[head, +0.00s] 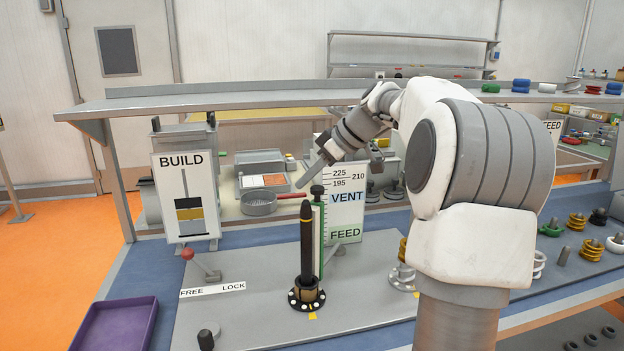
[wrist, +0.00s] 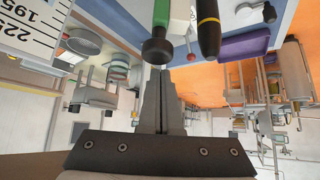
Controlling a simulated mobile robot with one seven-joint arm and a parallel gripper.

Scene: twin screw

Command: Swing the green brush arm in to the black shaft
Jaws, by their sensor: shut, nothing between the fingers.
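The black shaft (head: 307,235) stands upright in a brass-coloured collar on a round black base, and its tip with a yellow band shows in the wrist view (wrist: 208,28). The green brush arm (head: 320,240) stands upright just right of the shaft, apart from it at the top, with a black knob (head: 317,190) on its upper end. In the wrist view the green arm (wrist: 161,14) and its round black knob (wrist: 156,51) lie just beyond my fingertips. My gripper (head: 300,185) is shut and empty, near the knob; contact cannot be told.
A scale board (head: 346,205) stands behind the green arm. A red-knobbed lever (head: 203,268) sits by the FREE/LOCK label (head: 212,289), left of the shaft. A purple tray (head: 115,325) lies front left. A round pan (head: 258,203) is behind. The grey plate is bare between lever and shaft.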

